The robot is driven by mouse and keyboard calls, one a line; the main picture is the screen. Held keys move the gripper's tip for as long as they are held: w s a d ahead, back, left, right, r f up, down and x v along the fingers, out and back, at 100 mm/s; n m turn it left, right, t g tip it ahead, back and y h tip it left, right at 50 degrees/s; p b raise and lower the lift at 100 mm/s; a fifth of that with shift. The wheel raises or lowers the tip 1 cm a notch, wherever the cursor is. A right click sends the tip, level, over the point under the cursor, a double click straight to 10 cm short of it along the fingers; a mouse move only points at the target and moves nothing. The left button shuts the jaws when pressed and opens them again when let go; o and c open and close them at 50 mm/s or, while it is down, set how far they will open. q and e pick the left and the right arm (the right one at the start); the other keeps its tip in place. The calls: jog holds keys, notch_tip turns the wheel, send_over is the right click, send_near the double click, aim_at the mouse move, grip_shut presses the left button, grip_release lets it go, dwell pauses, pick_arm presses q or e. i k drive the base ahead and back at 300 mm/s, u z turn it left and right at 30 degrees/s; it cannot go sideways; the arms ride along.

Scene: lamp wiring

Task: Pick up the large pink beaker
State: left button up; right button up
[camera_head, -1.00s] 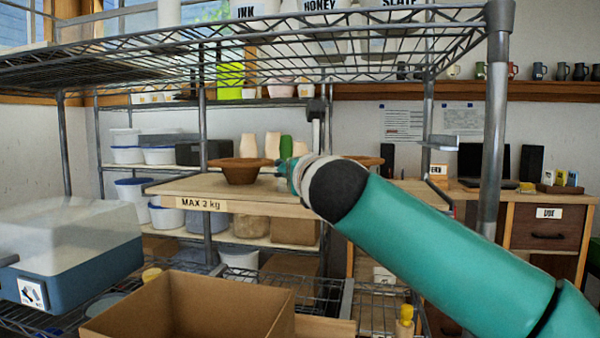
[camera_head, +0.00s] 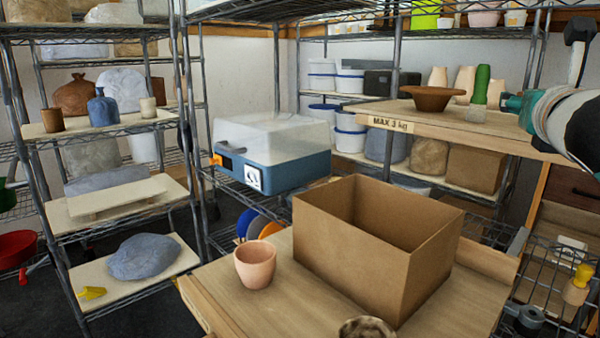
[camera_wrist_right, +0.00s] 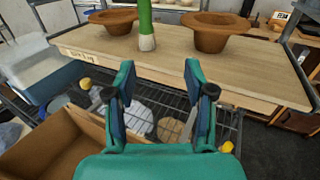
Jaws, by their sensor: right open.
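A pink beaker-like cup (camera_head: 255,264) stands upright on a wooden board (camera_head: 450,300) at the lower middle of the head view, left of a cardboard box. It is not seen in the right wrist view. My right gripper (camera_wrist_right: 160,85) is open and empty in the wrist view, its fingers pointing towards a raised wooden shelf. In the head view the right arm is at the right edge, far from the pink cup, with only part of its gripper showing. My left gripper is not in view.
The open cardboard box (camera_head: 385,235) stands beside the cup. A dark-rimmed pot (camera_head: 367,330) is cut off at the bottom edge. A shelf marked MAX 3 kg (camera_head: 440,132) holds a brown bowl (camera_head: 432,97) and a green-topped cylinder (camera_head: 481,85). Wire racks stand left and behind.

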aim_at(255, 261)
jog(key=u, duration=0.05)
jog(key=k, duration=1.2)
jog(key=z, duration=0.05)
